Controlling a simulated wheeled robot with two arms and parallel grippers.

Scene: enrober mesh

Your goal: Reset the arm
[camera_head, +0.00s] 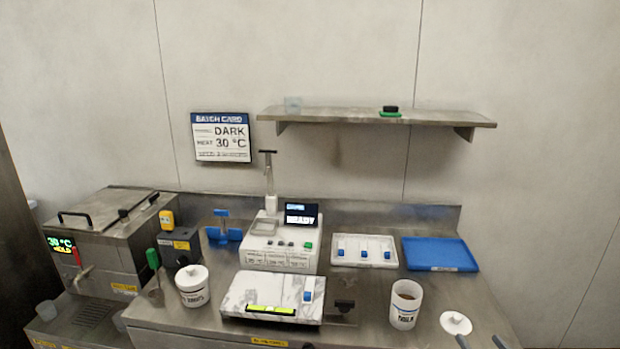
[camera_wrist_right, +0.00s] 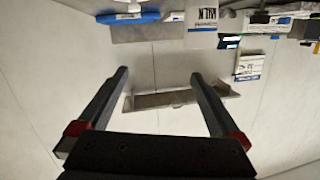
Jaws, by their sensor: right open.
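My right gripper (camera_head: 481,341) shows at the bottom right edge of the head view as two dark finger ends, apart, near the white lid on the counter's front right. In the right wrist view my right gripper (camera_wrist_right: 158,74) is open, with nothing between its two dark fingers. That view is upside down and looks toward the back wall and shelf (camera_wrist_right: 180,98). My left gripper and arm are not in view.
A white jar (camera_head: 405,304) with brown contents and a loose white lid (camera_head: 455,323) stand close to my right gripper.

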